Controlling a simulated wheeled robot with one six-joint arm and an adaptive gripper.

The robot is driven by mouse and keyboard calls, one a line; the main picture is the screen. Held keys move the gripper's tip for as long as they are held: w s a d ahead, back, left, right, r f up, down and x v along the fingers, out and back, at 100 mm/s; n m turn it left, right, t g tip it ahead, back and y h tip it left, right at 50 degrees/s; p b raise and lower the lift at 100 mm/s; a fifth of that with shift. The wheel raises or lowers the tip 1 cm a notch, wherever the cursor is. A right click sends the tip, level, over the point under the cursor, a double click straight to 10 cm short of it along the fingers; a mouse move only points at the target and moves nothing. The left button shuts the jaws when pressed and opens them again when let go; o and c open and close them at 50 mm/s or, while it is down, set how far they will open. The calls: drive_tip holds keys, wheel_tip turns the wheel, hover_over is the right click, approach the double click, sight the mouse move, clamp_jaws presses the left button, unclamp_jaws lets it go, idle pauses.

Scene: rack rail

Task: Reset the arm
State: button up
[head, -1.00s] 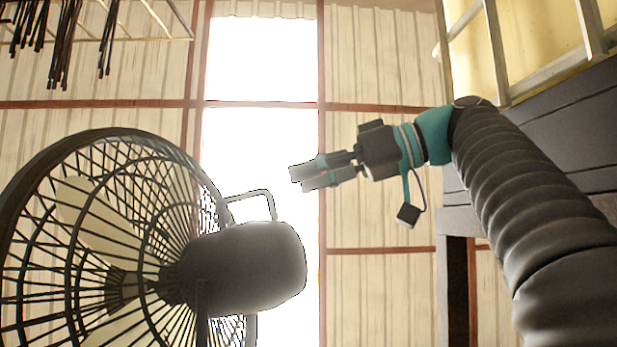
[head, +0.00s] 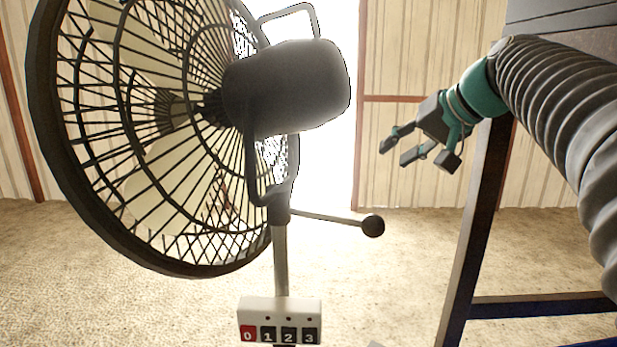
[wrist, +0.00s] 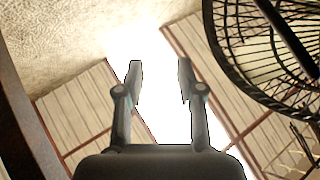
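My gripper (head: 394,150) is at the end of my arm on the right of the head view, pointing left and down. Its two fingers are apart with nothing between them. In the wrist view my gripper (wrist: 158,85) also shows open and empty, with the bright doorway behind it. In the head view it is right of the fan and does not touch it.
A large black fan (head: 300,85) stands on a pole at the left, with a knobbed lever (head: 372,225) and a numbered button box (head: 280,318), its 0 button red. A dark frame (head: 470,235) stands below my arm. Carpeted floor lies open behind.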

drive_tip(key=s+f+g+h, duration=0.1)
drive_tip(key=s+f+h, duration=0.2)
drive_tip(key=s+f, duration=0.9)
drive_tip(key=s+f+n+g+h, duration=0.1)
drive_tip(key=s+f+h, duration=0.1)
drive_tip(key=s+f, duration=1.1)
wheel_tip(320, 180, down, 4)
drive_tip(key=shift+a+f+g+h, duration=0.1)
drive_tip(key=shift+a+g+h, duration=0.1)
drive_tip(key=shift+g+h, duration=0.15)
